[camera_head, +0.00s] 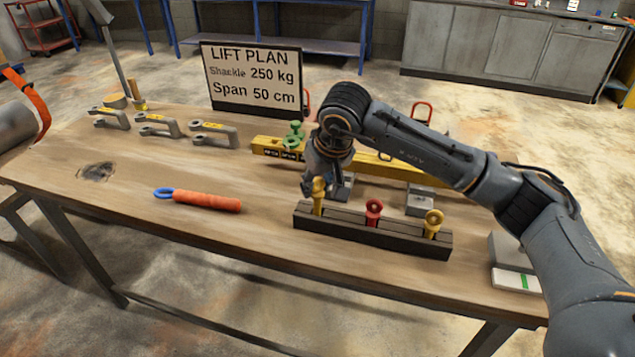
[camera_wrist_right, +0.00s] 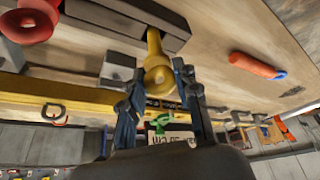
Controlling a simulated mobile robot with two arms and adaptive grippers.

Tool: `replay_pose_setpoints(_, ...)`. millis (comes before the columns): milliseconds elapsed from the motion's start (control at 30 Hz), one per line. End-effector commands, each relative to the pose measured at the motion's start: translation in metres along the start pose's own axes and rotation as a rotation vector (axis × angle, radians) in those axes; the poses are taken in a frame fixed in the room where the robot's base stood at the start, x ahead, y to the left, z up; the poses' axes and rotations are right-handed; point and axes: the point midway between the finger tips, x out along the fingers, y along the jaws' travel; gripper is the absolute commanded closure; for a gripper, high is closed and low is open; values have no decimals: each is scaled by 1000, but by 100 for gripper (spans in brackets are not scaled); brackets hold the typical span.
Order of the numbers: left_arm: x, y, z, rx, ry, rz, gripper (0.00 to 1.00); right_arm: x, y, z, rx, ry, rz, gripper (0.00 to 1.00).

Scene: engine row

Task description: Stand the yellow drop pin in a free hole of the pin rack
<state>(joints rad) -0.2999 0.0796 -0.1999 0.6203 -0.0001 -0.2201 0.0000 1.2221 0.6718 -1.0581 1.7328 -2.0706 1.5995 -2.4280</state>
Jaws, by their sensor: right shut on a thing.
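The dark pin rack (camera_head: 340,226) lies near the table's front edge. A yellow drop pin (camera_head: 318,203) is upright at its left end, its shank meeting the rack's top; how deep it sits I cannot tell. My right gripper (camera_head: 318,183) is shut on this pin's ring from above. In the right wrist view, the yellow pin's ring (camera_wrist_right: 158,75) is between the fingertips (camera_wrist_right: 157,84), and its shank meets the rack (camera_wrist_right: 125,20). A red pin (camera_head: 373,210) stands mid-rack and another yellow pin (camera_head: 433,222) at the right end. My left gripper is not in view.
A yellow spreader beam (camera_head: 270,148) with a green shackle (camera_head: 294,134) lies behind the rack. An orange-handled tool (camera_head: 205,200) lies left, grey shackles (camera_head: 157,125) farther back. A sign (camera_head: 252,80) stands behind. Bare tabletop (camera_head: 235,235) lies left of the rack.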

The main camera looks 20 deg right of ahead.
Motion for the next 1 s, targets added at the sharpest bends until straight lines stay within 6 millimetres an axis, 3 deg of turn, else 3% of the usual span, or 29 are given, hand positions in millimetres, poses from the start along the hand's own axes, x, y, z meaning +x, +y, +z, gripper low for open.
replay_pose_setpoints(967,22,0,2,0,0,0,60,23,0,9,1,1,0,100)
replay_pose_setpoints(1000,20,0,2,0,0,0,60,22,0,9,1,1,0,61)
